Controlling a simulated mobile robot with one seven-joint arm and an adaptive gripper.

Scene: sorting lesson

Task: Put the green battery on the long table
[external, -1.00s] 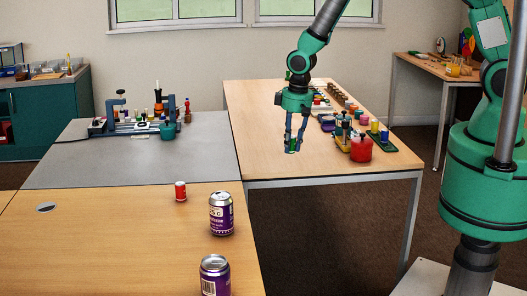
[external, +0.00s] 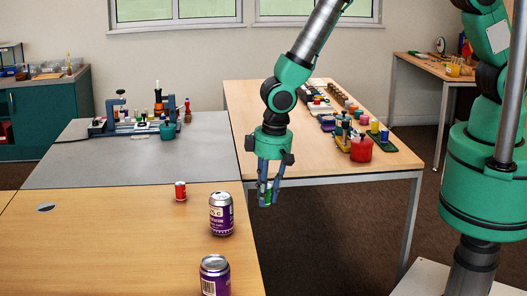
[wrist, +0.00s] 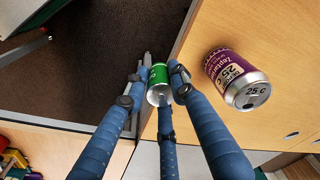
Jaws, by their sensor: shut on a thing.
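My gripper (external: 267,200) is shut on the green battery (wrist: 158,80), which shows between its blue fingers in the wrist view. In the external view the battery is small and mostly covered by the fingers. The gripper hangs beside the right edge of the front wooden table (external: 120,240), right of the upper purple can (external: 221,214). In the wrist view the battery appears over the dark floor, close to that table's edge. Another wooden table (external: 270,130) stands behind. I cannot tell which one is the long table.
A second purple can (external: 215,278) and a small red battery-like cylinder (external: 180,191) stand on the front table. A grey table (external: 130,170) joins it behind, bearing a rack and a teal pot. The back table holds blocks, pots and a red jar (external: 361,149). The front table's left part is largely bare.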

